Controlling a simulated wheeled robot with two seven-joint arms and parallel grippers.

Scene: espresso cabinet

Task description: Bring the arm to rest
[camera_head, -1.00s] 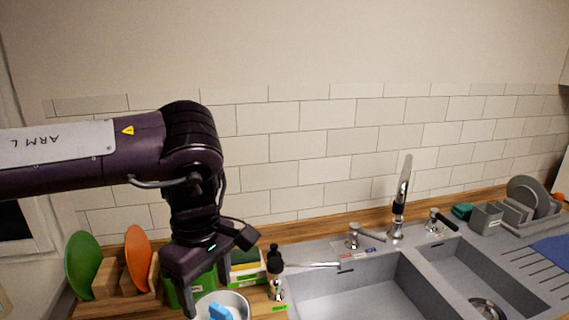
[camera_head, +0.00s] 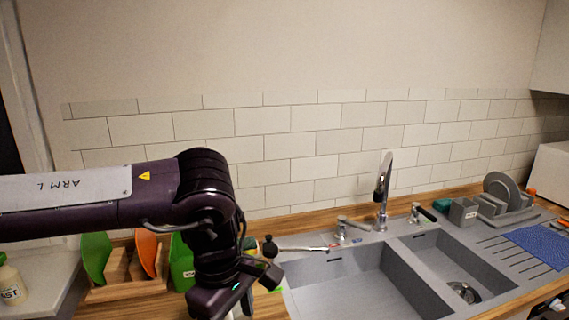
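My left arm (camera_head: 100,200), marked "ARM L", reaches in from the left and bends downward at its dark wrist. My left gripper (camera_head: 225,303) hangs low at the bottom edge of the picture, in front of the counter near the green container. Its fingertips are cut off or hidden, so I cannot tell whether it is open or shut, or whether it holds anything. My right arm and gripper are not in view.
A wooden rack (camera_head: 125,283) holds a green plate (camera_head: 95,258) and an orange plate (camera_head: 147,250). Grey dishes (camera_head: 500,190) and a blue mat (camera_head: 540,247) are farther right.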

